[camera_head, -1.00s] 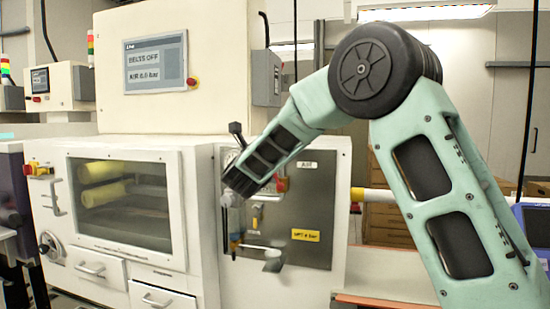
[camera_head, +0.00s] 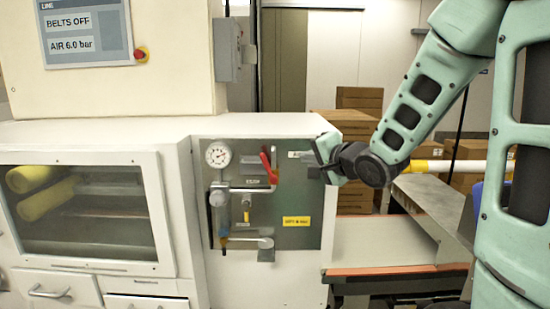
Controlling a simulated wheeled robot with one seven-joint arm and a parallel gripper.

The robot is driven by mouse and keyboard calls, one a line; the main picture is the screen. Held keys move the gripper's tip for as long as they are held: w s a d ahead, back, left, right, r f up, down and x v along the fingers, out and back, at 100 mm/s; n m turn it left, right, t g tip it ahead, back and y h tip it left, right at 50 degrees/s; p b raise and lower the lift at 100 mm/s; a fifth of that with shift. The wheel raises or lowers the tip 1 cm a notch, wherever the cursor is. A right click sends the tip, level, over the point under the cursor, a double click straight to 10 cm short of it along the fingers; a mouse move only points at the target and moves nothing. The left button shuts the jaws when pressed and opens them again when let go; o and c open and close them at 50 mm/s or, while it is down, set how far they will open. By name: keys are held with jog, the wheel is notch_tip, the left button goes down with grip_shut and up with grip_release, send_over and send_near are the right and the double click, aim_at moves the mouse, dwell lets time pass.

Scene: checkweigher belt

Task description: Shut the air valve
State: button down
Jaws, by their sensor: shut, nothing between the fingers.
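The air valve's red lever (camera_head: 268,164) is on the grey pneumatic panel (camera_head: 289,192), above a horizontal pipe. The lever stands close to upright, leaning slightly, so it lies across the pipe rather than along it. A small AIR label (camera_head: 298,154) is to its right. My gripper (camera_head: 319,168) is shut and empty at the panel's right edge, a short way right of the lever and apart from it. My gripper partly hides the panel's right edge.
A round pressure gauge (camera_head: 219,154), a regulator (camera_head: 218,196) and piping fill the panel's left side. A line screen (camera_head: 85,33) reads BELTS OFF and AIR 6.0 bar. A belt (camera_head: 385,243) and cardboard boxes (camera_head: 350,125) are to the right.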

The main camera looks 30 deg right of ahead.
jog(key=p, duration=0.2)
send_near(268, 167)
jog(key=w+d+r, duration=0.2)
jog(key=w+d, duration=0.1)
jog(key=d, duration=0.1)
jog(key=shift+w+a+f+p, duration=0.35)
jog(key=shift+w+a, duration=0.35)
jog(key=shift+w, duration=0.3)
jog(key=shift+w+a+f+p, duration=0.25)
jog(key=shift+w+a+f, duration=0.2)
jog(key=shift+w+a, duration=0.4)
